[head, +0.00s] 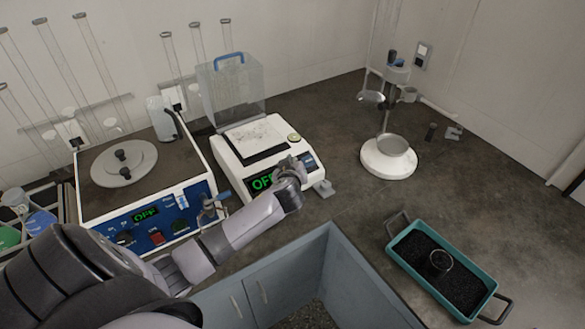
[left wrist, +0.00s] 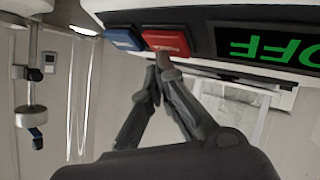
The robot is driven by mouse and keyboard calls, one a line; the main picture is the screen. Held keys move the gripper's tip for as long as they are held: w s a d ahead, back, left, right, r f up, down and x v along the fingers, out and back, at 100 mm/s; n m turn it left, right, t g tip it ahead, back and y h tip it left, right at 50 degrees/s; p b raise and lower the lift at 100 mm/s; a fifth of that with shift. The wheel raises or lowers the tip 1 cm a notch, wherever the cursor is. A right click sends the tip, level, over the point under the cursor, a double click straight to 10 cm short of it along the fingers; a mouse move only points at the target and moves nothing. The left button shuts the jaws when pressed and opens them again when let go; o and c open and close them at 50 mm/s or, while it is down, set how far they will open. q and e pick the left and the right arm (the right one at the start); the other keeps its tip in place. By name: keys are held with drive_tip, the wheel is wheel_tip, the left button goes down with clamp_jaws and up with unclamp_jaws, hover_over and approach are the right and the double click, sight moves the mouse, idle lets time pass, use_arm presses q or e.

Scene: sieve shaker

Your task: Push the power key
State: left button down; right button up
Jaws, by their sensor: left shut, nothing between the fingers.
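The white balance (head: 228,152) stands on the bench with a green OFF display (head: 262,182). In the left wrist view, the upside-down display (left wrist: 270,47) is beside a red key (left wrist: 166,40) and a blue key (left wrist: 123,39). My left gripper (head: 297,168) is at the balance's front panel, shut and empty. In the left wrist view its fingertips (left wrist: 158,62) meet right at the red key's edge; I cannot tell whether they touch it. My gripper hides part of the panel in the head view. My right gripper is not in view.
The sieve shaker (head: 75,190) at left has its own OFF display (head: 146,215) and red switch (head: 157,237). A clear cover (head: 240,90) stands behind the balance. A stand with a bowl (head: 390,160) and a teal tray (head: 405,252) are at right.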

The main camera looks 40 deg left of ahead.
use_arm(q)
drive_tip(key=shift+a+f+b, duration=0.1)
drive_tip(key=shift+f+b, duration=0.2)
idle(0.4)
drive_tip(key=shift+s+d+r+p, duration=0.1)
drive_tip(key=shift+d+r+p, duration=0.2)
drive_tip(key=shift+r+p, duration=0.35)
drive_tip(key=shift+r, duration=0.15)
drive_tip(key=r+p, duration=0.1)
drive_tip(key=d+r+p, duration=0.1)
drive_tip(key=r+p, duration=0.1)
drive_tip(key=s+d+r+p, duration=0.1)
drive_tip(key=r, duration=0.1)
drive_tip(key=shift+d+r, duration=0.1)
drive_tip(key=shift+d, duration=0.1)
idle(0.4)
